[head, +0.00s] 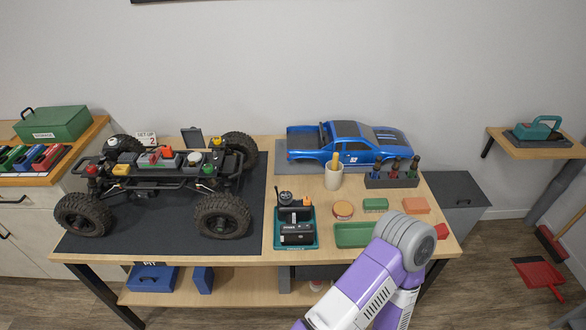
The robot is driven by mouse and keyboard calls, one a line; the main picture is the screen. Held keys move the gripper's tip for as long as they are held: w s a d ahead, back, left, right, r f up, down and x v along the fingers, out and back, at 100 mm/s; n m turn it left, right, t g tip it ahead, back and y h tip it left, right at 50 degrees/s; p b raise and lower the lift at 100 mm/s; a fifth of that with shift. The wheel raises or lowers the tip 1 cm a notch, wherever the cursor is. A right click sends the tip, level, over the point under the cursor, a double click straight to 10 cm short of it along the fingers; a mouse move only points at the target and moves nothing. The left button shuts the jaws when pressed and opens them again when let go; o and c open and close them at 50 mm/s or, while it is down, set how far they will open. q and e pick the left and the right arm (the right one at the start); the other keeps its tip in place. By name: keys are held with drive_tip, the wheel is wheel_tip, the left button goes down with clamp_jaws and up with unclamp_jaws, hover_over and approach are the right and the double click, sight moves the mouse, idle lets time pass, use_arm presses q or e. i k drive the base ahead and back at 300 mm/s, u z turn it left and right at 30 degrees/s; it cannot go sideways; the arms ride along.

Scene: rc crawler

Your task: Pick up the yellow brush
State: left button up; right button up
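A yellow handle (336,157), which looks like the yellow brush, stands upright in a cream cup (334,178) on the workbench, in front of the blue car body. Its lower part is hidden inside the cup, and I cannot make out bristles. A purple and white arm of mine rises from the bottom edge over the bench's front right, with its grey joint near the green tray. Neither of my grippers shows in the head view.
The crawler chassis (160,170) fills the dark mat at left. The blue car body (350,143) lies behind the cup. A dark rack (391,180) with several drivers stands right of it. A round tin (343,210), green tray (353,235) and teal holder (296,239) lie in front.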

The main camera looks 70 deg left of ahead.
sight(335, 159)
drive_tip(key=u, duration=2.15)
